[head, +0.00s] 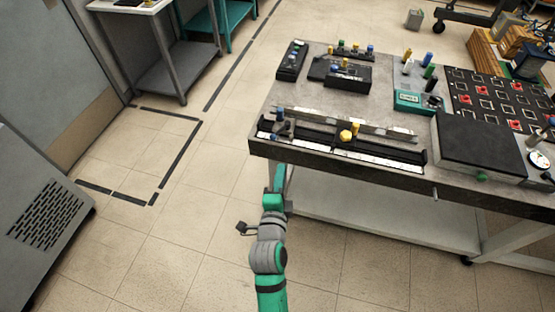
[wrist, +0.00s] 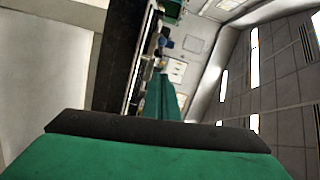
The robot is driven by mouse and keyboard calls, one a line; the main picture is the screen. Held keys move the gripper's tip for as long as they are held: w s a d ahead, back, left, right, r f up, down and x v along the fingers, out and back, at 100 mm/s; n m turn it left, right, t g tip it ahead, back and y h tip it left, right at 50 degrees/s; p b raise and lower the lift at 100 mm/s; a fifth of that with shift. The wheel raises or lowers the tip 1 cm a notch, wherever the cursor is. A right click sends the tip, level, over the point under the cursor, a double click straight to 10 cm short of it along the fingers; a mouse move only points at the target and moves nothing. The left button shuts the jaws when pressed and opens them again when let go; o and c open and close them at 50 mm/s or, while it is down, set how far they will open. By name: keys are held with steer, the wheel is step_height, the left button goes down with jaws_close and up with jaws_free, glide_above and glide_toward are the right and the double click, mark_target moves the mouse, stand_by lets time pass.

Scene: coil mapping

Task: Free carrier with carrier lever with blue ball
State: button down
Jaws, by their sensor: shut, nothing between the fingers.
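A long dark rail (head: 375,152) with pale scale strips lies along the front edge of the grey table. At its left end sits a small dark carrier (head: 283,130) with a blue ball lever (head: 278,112) standing on it. A yellow knob (head: 346,135) is near the rail's middle. My gripper (head: 280,174) is in front of the table's left front edge, low and apart from the carrier. It is shut and empty. In the wrist view my gripper (wrist: 163,90) points past the table edge; a small blue thing there is too unclear to name.
Behind the rail are black blocks with coloured knobs (head: 348,76), a green meter (head: 408,100) and coloured posts. A large black box (head: 480,144) and a board with red squares (head: 500,98) fill the right.

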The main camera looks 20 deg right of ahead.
glide_toward(280, 132)
steer(key=d, duration=0.2)
steer(key=shift+w+a+f, duration=0.25)
steer(key=shift+w+a, duration=0.05)
steer(key=shift+w, duration=0.45)
steer(key=shift+w+a+f, duration=0.2)
steer(key=shift+w+a, duration=0.15)
steer(key=shift+w, duration=0.35)
